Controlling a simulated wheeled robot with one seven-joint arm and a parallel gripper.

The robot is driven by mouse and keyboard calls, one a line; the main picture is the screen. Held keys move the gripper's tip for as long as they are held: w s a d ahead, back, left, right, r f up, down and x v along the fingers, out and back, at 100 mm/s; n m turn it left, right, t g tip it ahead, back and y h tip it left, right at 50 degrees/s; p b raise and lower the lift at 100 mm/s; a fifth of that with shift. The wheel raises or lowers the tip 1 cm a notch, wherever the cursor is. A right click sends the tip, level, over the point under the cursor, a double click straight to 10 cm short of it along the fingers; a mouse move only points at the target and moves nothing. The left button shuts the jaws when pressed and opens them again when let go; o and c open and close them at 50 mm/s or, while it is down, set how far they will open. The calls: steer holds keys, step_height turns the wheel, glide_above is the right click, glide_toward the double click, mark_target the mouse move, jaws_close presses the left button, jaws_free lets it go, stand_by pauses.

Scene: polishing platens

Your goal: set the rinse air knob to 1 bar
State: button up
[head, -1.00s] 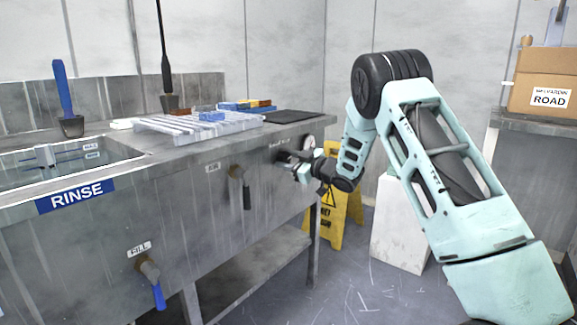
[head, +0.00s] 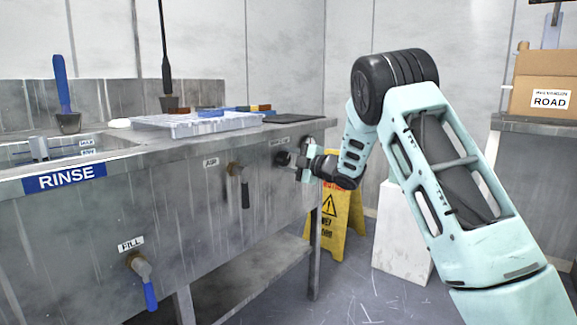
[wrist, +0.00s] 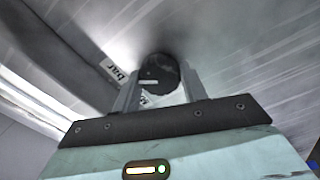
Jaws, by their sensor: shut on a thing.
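The dark round rinse air knob (head: 282,158) sits on the front panel of the grey metal sink bench, near its right end. My gripper (head: 297,161) is at the knob, shut on it. In the wrist view the knob (wrist: 160,70) is between the two fingers of my gripper (wrist: 161,88), with a short white mark on its face. A label reading "bar" (wrist: 115,70) is beside it. Another label below the knob is partly hidden by the fingers. A gauge right of the knob is mostly hidden by my gripper, and its reading cannot be told.
An air valve (head: 237,172) with a dark lever and a fill valve (head: 141,266) with a blue lever stick out from the same panel, left of the knob. A yellow caution sign (head: 333,225) and a white block (head: 402,232) stand on the floor behind my arm.

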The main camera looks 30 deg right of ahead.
steer(key=shift+f+n, duration=0.1)
steer(key=shift+n, duration=0.2)
steer(key=o, duration=1)
steer(key=shift+c, duration=0.2)
steer(key=p+v, duration=0.3)
steer(key=v, duration=1.4)
steer(key=shift+s, duration=0.25)
steer(key=shift+d, duration=0.1)
